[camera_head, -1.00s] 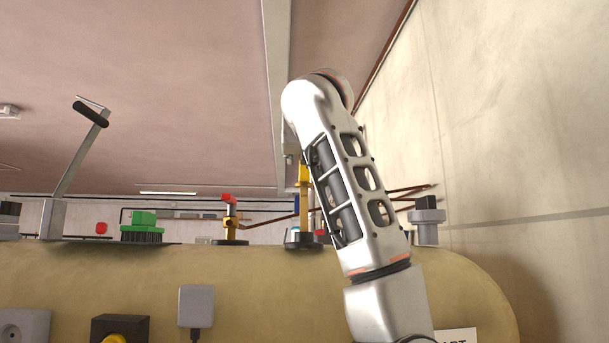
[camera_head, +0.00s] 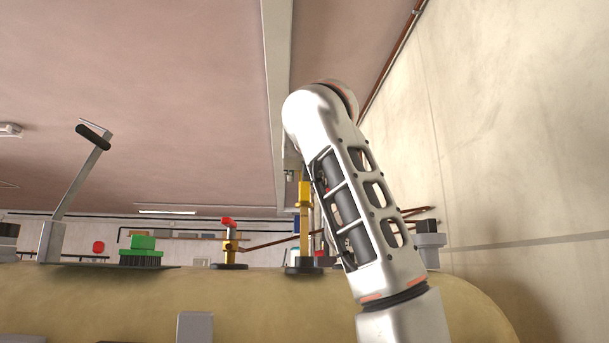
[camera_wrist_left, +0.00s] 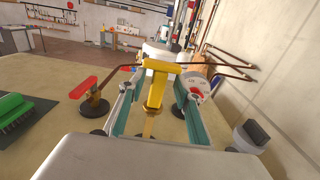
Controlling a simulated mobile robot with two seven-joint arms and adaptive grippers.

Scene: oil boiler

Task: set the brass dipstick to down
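The brass dipstick (camera_head: 304,232) stands upright in a black base on top of the tan boiler, partly beside my arm link in the head view. Its yellow head (camera_head: 304,194) sits above a length of exposed rod. In the left wrist view the yellow head (camera_wrist_left: 156,86) is between the two teal-edged fingers of my left gripper (camera_wrist_left: 158,92), with a brass rod (camera_wrist_left: 148,124) below. The fingers look spread, with gaps on both sides of the head; contact is not clear. My left gripper cannot be made out in the head view. My right gripper is not in view.
A red-handled yellow valve (camera_head: 230,246) and a green brush (camera_head: 143,251) stand left of the dipstick. A long lever (camera_head: 77,184) rises farther left. A grey fitting (camera_head: 429,246) is to the right, near the wall. Copper pipes run behind.

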